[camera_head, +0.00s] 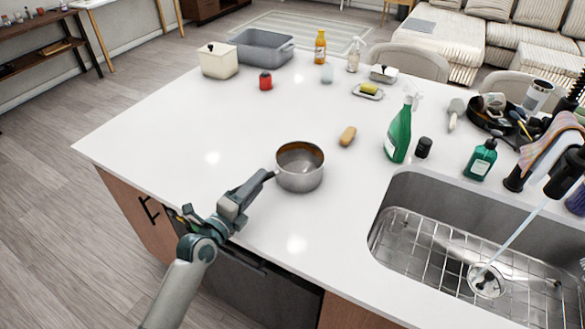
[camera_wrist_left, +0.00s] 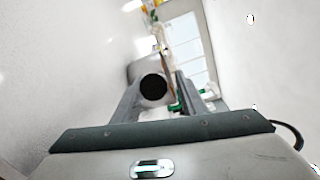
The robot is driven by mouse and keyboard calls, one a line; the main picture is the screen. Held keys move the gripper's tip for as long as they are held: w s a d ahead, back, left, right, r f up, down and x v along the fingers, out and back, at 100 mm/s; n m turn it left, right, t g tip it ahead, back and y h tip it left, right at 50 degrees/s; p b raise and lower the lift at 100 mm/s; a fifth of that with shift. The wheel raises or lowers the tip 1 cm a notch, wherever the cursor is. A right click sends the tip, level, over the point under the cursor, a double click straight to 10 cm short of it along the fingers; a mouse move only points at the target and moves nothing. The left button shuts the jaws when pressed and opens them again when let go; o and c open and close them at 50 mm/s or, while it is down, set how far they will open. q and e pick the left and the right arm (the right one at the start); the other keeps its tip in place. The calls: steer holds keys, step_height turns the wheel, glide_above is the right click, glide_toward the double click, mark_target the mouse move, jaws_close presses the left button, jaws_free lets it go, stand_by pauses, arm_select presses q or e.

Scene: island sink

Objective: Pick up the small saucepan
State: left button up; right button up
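The small saucepan (camera_head: 301,181) is a round metal pot standing upright on the white island top, left of the sink. My left gripper (camera_head: 267,176) is at its left side, with the fingertips close to its wall. In the left wrist view a round black end (camera_wrist_left: 153,87), apparently of the saucepan's handle, sits between the two spread fingers, with the pot's grey wall (camera_wrist_left: 142,68) behind it. The fingers look apart, with a gap at the right one. The handle is mostly hidden in the head view. My right gripper is in neither view.
A brown sponge-like item (camera_head: 348,136) lies behind the saucepan. A green spray bottle (camera_head: 399,134) and a black cup (camera_head: 423,147) stand to its right, near the sink (camera_head: 392,198). A red jar (camera_head: 265,81) stands farther back. The island's left part is clear.

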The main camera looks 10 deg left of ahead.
arm_select(q)
steer(key=shift+x, duration=1.15)
jaws_close()
steer(key=shift+r, duration=0.1)
